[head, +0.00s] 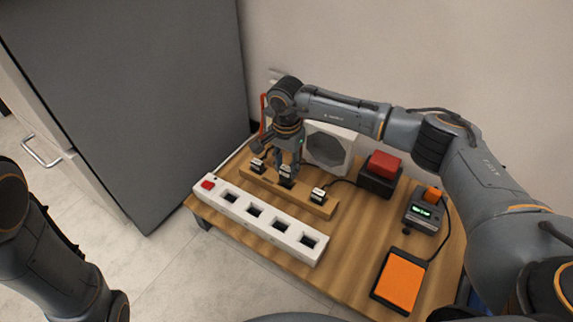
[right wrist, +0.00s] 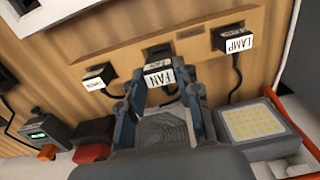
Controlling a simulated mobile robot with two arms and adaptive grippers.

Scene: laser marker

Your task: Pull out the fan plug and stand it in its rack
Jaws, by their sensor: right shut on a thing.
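The fan plug (right wrist: 158,75), a dark plug with a white FAN label, is between the fingers of my right gripper (right wrist: 163,92), which is shut on it. It is at the middle place of the wooden rack (head: 329,209); I cannot tell whether it is fully seated. The rack also shows in the right wrist view (right wrist: 190,32). The lamp plug (right wrist: 234,40) and a third plug (right wrist: 97,77) stand in the rack on either side. The white power strip (head: 268,231) has several empty-looking sockets and a red switch. My left gripper is out of the head view.
The fan (head: 328,147) stands behind the rack. A red-topped box (head: 381,172), a small device with a lit display (head: 424,213) and an orange pad (head: 399,281) occupy the table's right side. Cables run behind the rack. A grey cabinet (head: 130,90) rises at left.

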